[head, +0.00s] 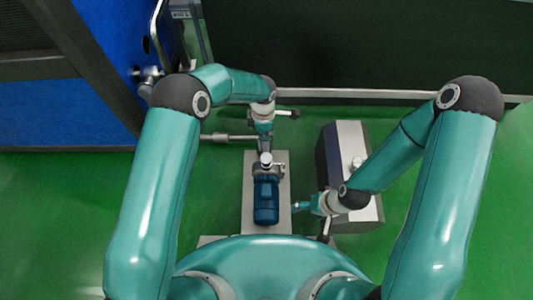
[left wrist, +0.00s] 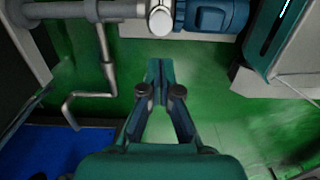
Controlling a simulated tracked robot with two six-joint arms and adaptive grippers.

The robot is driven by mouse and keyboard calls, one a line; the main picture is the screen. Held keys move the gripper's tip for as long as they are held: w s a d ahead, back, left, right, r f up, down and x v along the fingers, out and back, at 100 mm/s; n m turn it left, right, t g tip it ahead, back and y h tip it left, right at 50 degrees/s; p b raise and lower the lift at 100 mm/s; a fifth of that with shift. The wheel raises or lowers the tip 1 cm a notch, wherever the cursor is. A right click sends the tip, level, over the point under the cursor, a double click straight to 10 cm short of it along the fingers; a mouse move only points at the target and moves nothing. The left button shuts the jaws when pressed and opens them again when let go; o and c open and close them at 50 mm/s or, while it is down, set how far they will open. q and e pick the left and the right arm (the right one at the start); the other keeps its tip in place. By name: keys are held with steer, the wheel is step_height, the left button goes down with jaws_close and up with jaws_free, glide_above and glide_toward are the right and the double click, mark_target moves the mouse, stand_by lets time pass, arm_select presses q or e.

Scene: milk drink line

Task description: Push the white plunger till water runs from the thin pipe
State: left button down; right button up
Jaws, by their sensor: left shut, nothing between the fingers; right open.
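A pale round-topped piece (left wrist: 160,18) stands at the end of the blue motor (left wrist: 208,15) in the left wrist view; I cannot tell whether it is the white plunger. My left gripper (head: 265,150) is shut and empty, above the pipework by the motor. Its fingers (left wrist: 160,68) point toward the pale piece in the left wrist view, with floor behind them. My right gripper (head: 297,207) is open beside the motor's right side.
The blue motor (head: 266,200) sits on a pale base plate (head: 249,180). A grey and dark box (head: 348,135) stands to its right, under my right arm. A blue cabinet (head: 85,105) stands at the left.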

mark_target(266, 158)
arm_select(q)
steer(key=shift+f, duration=0.1)
step_height(266, 158, down, 14)
steer(key=b, duration=0.4)
steer(key=shift+s+d, duration=0.1)
steer(key=shift+d, duration=0.05)
step_height(266, 158, down, 3)
steer(key=b, duration=0.3)
steer(key=shift+r, duration=0.2)
steer(key=shift+s+f, duration=0.15)
steer(key=shift+f, duration=0.05)
stand_by(1.1)
steer(key=shift+r, duration=0.15)
